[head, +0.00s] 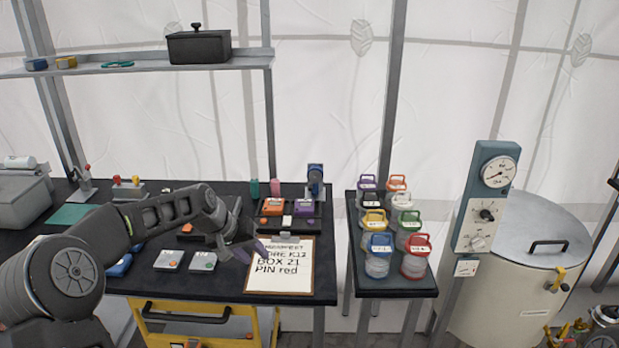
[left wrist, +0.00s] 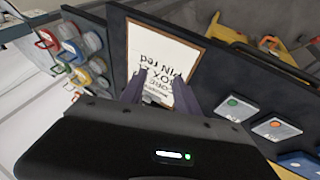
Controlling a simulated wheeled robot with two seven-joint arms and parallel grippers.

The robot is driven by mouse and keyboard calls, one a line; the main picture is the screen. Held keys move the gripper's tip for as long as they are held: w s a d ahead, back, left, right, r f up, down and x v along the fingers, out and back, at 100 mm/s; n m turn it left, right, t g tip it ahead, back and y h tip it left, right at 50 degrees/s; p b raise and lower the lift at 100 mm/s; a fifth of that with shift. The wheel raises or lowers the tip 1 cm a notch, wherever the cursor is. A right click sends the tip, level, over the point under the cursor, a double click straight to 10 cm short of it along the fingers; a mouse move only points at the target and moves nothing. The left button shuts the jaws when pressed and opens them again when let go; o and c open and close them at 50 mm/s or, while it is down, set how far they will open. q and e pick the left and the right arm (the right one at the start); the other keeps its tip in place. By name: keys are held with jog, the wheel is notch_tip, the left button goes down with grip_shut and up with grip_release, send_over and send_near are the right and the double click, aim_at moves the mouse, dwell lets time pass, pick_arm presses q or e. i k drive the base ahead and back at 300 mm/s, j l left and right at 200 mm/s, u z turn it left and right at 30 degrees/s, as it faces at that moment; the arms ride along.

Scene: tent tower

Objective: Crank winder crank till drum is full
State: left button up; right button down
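My left gripper (head: 240,250) is over the front of the black table, at the left edge of a clipboard (head: 280,284) with a paper reading "BOX 21 PIN red". In the left wrist view its two dark fingers (left wrist: 158,95) are apart, with only the clipboard showing between and beyond them. A small blue upright device (head: 315,180) stands at the table's back right; it may be the winder, but its crank and drum are too small to make out. My right gripper is in neither view.
Small labelled boxes (head: 203,261) lie left of the clipboard. Trays with orange and purple items (head: 271,207) sit behind it. A side table (head: 395,287) holds several coloured-lid jars. A large round tank (head: 525,255) with a gauge panel (head: 486,197) stands at right.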

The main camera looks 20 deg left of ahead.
aim_at(315, 176)
jog(key=i, duration=1.4)
